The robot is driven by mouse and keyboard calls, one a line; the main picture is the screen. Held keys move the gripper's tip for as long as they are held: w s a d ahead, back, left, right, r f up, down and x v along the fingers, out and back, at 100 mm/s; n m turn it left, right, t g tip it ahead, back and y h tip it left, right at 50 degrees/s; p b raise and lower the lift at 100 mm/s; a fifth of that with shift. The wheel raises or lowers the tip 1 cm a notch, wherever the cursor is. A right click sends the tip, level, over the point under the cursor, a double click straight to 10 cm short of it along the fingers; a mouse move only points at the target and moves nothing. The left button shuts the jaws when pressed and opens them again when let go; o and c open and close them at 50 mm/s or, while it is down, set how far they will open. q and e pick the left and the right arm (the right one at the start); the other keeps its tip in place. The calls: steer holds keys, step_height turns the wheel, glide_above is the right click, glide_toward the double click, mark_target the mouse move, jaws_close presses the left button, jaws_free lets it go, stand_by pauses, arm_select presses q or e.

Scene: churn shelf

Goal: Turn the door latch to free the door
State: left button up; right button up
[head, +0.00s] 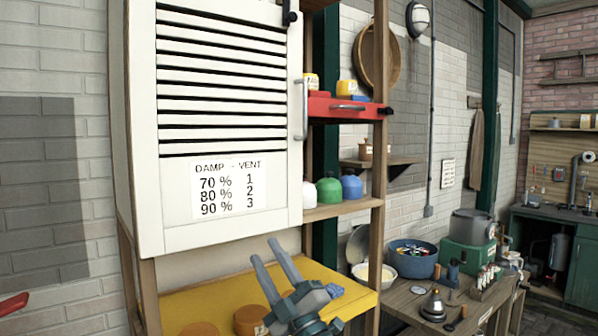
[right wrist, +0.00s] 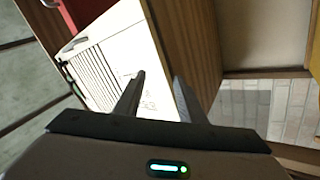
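The white louvred door (head: 226,228) is shut at the front of a wooden cabinet. The black latch (head: 289,17) sits at the door's top right corner, partly cut off by the picture's top edge. A pale bar handle (head: 301,108) is on the door's right edge. My right gripper (head: 264,250) is open and empty, below the door and well below the latch, its fingers pointing up. In the right wrist view its two fingers (right wrist: 159,79) stand apart, with the door (right wrist: 125,35) beyond them. My left gripper is not in view.
A yellow shelf (head: 345,292) with orange-brown round items (head: 250,320) lies under the door. A red drawer (head: 345,108) and a shelf with white, green and blue bottles (head: 329,190) are right of the door. A wooden post (head: 378,160) stands beyond them.

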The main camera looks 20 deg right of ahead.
steer(key=s+a+r+n+g+y, duration=0.25)
steer(key=r+n+g+y, duration=0.2)
steer(key=r+n, duration=0.5)
steer(key=s+a+r+n+g+y, duration=0.1)
steer(key=a+r+n+g+y, duration=0.25)
steer(key=r+n+g, duration=0.45)
steer(key=s+a+r+n+g+y, duration=0.2)
steer(key=a+r+n+g+y, duration=0.15)
steer(key=r+n, duration=0.75)
steer(key=s+d+r+m+t+h, duration=0.2)
steer(key=d+r+h, duration=0.5)
steer(key=d+r, duration=0.4)
steer(key=s+d+r+m+t+h, duration=0.3)
steer(key=s+d+r+t+h, duration=0.2)
steer(key=d+r, duration=0.7)
steer(key=shift+r+t+h, duration=0.15)
steer(key=shift+t+h, duration=0.8)
steer(key=shift+t, duration=0.25)
